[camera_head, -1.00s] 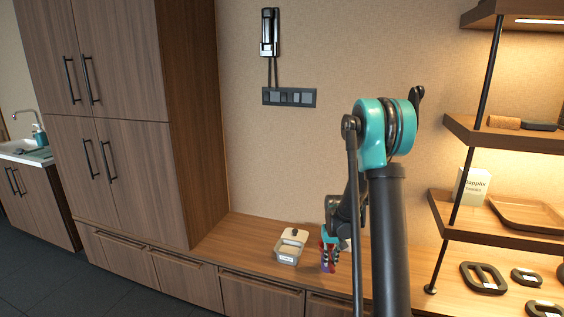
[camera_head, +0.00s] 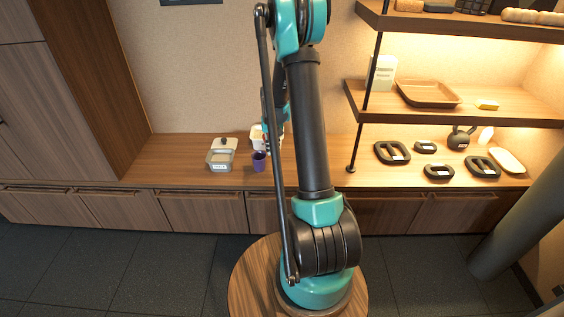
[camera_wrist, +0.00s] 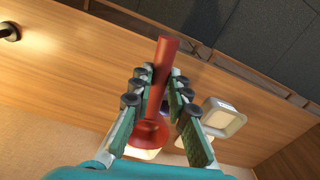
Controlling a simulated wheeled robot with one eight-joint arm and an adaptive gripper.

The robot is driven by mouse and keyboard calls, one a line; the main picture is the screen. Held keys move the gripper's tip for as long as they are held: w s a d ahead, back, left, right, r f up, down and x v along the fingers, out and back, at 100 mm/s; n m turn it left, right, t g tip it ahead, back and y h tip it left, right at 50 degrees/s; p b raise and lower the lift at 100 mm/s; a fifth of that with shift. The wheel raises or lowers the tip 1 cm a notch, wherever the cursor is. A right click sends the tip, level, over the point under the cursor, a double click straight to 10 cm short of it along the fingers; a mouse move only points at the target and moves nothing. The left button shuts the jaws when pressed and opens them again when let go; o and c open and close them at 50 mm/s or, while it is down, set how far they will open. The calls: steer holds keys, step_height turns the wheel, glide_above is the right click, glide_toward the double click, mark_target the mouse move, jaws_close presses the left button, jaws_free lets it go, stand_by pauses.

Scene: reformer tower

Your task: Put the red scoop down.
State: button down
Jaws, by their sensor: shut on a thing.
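The red scoop (camera_wrist: 163,65) is in my gripper (camera_wrist: 152,88) in the wrist view. The fingers are on both sides of its handle, and its rounded red end (camera_wrist: 149,133) lies near the palm. Below the scoop the wooden counter shows; I cannot tell whether the scoop touches it. In the head view my arm hides most of the gripper, and the scoop is not clearly seen. A purple cup (camera_head: 259,161) stands on the wooden counter (camera_head: 175,155) beside the gripper.
A clear-walled container (camera_head: 220,160) with pale contents and a lid behind it stands left of the cup. A pale container (camera_head: 256,138) is partly hidden behind my arm. Several black weights (camera_head: 392,152) lie at right under the shelves (camera_head: 420,107). Counter further left is bare.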

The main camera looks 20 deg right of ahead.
steer(key=w+d+m, duration=0.2)
steer(key=w+d, duration=0.3)
steer(key=d, duration=0.5)
steer(key=f, duration=1.5)
steer(key=shift+s+f, duration=0.2)
steer(key=shift+f, duration=2.35)
steer(key=c, duration=1.5)
jaws_free()
steer(key=shift+f, duration=0.1)
steer(key=shift+o, duration=0.2)
